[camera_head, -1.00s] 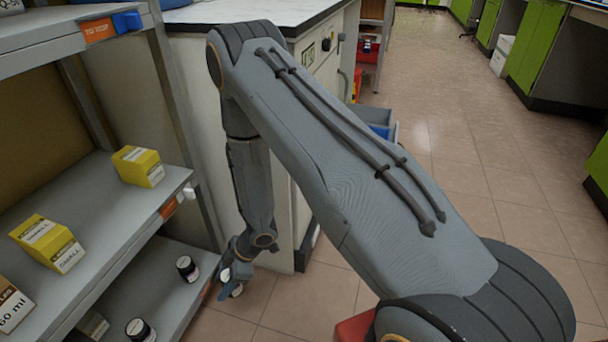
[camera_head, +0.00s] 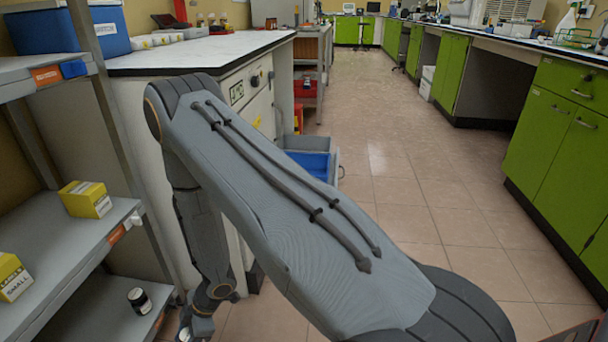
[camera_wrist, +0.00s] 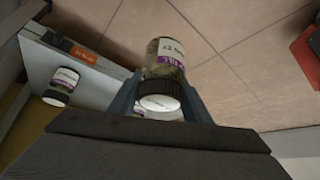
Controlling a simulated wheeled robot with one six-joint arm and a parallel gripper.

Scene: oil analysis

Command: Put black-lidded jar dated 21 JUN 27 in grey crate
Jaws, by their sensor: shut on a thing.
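In the wrist view, my gripper (camera_wrist: 160,97) is shut on a black-lidded jar (camera_wrist: 166,60) with a white and purple label. The lid's pale top faces the camera; the label's date is too small and turned to read. In the head view, my gripper (camera_head: 192,328) is at the bottom edge, just right of the lower shelf, and the held jar is barely visible. I cannot make out a grey crate for certain.
The shelf rack (camera_head: 75,255) with yellow boxes (camera_head: 86,199) stands at left. A white-topped bench (camera_head: 190,52) is behind my arm. A blue bin (camera_head: 312,163) with greyish sides sits beyond it. Open tiled floor (camera_head: 400,190) lies to the right, up to green cabinets (camera_head: 560,140).

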